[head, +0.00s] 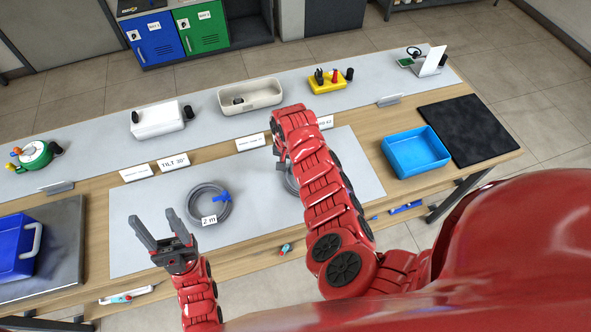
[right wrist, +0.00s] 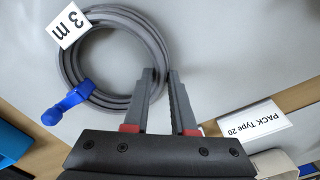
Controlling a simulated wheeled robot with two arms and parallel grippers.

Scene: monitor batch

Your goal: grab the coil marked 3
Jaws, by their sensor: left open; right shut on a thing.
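The coil marked 3 m (right wrist: 68,68) is a grey cable ring with a white tag and a blue tie; it lies on the grey mat. In the head view only a bit of this coil (head: 291,181) shows beside my right arm. My right gripper (right wrist: 161,73) is shut on the coil's rim, one finger inside the ring and one outside. My right arm hides the fingers in the head view. A second grey coil, tagged 2 m (head: 191,201), lies to the left on the mat. My left gripper (head: 153,217) is open and empty, left of that coil.
A blue tray (head: 417,152) and a black pad (head: 487,128) are at the right. A blue crate (head: 15,245) is at the left. A beige bin (head: 262,93), a white box (head: 157,119) and a yellow holder (head: 329,84) stand behind.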

